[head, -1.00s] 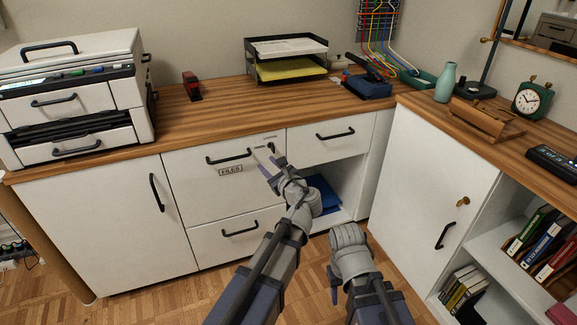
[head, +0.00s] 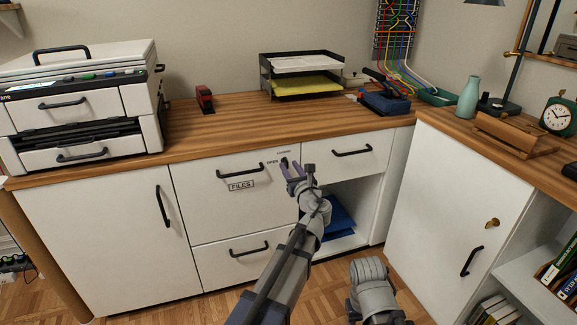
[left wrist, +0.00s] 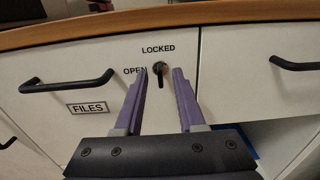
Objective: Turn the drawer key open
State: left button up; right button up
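The drawer key (left wrist: 160,74) sits in a lock on the white cabinet front, its dark grip upright in line with the "LOCKED" label above it; "OPEN" is printed to its left. The key looks small in the head view (head: 283,161). My left gripper (left wrist: 164,72) is open, with one purple fingertip on each side of the key; contact cannot be told. It also shows at the lock in the head view (head: 292,166). The FILES drawer (head: 215,202) is closed. My right wrist shows at the bottom of the head view, its fingers out of view.
The drawer's black handle (left wrist: 68,82) is left of the lock, and another drawer handle (head: 352,151) is to the right. An open cubby with a blue item (head: 340,222) lies below right. The wooden desktop (head: 225,133) overhangs above.

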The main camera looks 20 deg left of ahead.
pick_arm(q)
jog(key=shift+x, duration=1.05)
grip_shut()
